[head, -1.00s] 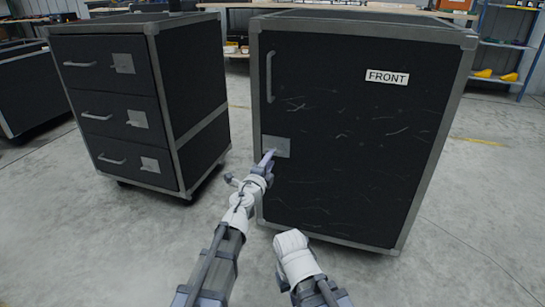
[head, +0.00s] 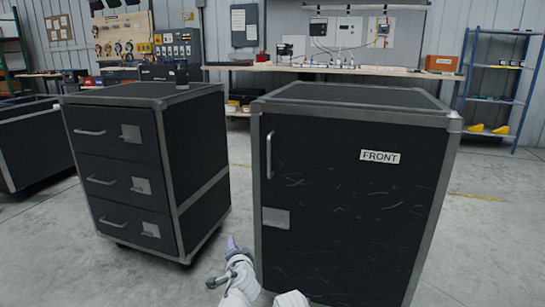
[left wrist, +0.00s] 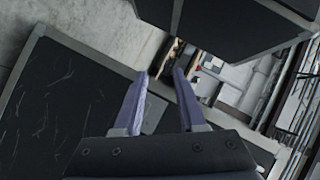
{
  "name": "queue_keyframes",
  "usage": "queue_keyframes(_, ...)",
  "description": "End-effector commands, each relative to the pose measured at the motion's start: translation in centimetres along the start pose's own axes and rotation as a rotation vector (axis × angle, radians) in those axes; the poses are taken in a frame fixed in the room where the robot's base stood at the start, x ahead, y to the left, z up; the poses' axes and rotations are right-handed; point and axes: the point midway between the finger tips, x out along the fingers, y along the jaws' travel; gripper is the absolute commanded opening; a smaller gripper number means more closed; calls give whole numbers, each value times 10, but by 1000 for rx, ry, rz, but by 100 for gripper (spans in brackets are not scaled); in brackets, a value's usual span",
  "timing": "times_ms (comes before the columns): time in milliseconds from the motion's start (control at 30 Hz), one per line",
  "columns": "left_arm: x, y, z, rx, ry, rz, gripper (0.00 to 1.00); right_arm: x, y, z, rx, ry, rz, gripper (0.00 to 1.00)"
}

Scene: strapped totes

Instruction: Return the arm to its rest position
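My left gripper (head: 232,248) is low in the head view, in front of the gap between two black cases and near the lower left edge of the right case. In the left wrist view its two fingers (left wrist: 160,74) stand apart with nothing between them, so it is open. Of my right arm, only a white part (head: 291,299) shows at the bottom edge of the head view; its gripper is out of view.
The black case marked FRONT (head: 350,225) stands close ahead, its scratched door shut. A black case with three shut drawers (head: 120,180) stands to the left. A workbench (head: 340,69) and blue shelves (head: 495,90) are behind. Grey floor (head: 490,240) is clear at right.

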Motion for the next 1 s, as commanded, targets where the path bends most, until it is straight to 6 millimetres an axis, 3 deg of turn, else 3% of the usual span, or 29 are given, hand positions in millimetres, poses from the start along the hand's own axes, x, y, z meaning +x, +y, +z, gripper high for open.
queue_keyframes(33, -17, -5, 9, -69, -95, 56, 40, -25, 2, 1, -1, -1, 0, 0)
queue_keyframes(200, -76, 36, 50, -262, -434, 311, 40, -61, 6, 4, -4, -2, 1, 0)
queue_keyframes(300, -118, 60, 61, -321, -592, 463, 40, -76, 8, 4, -5, -2, 1, 0)
queue_keyframes(500, -201, 90, 65, -363, -826, 731, 40, -102, 10, 6, -7, -3, 1, 0)
queue_keyframes(633, -252, 98, 61, -357, -943, 888, 40, -116, 12, 7, -8, -4, 2, 0)
queue_keyframes(1000, -274, 26, 22, -361, -947, 889, 40, -200, 20, 11, -5, -5, 0, 0)
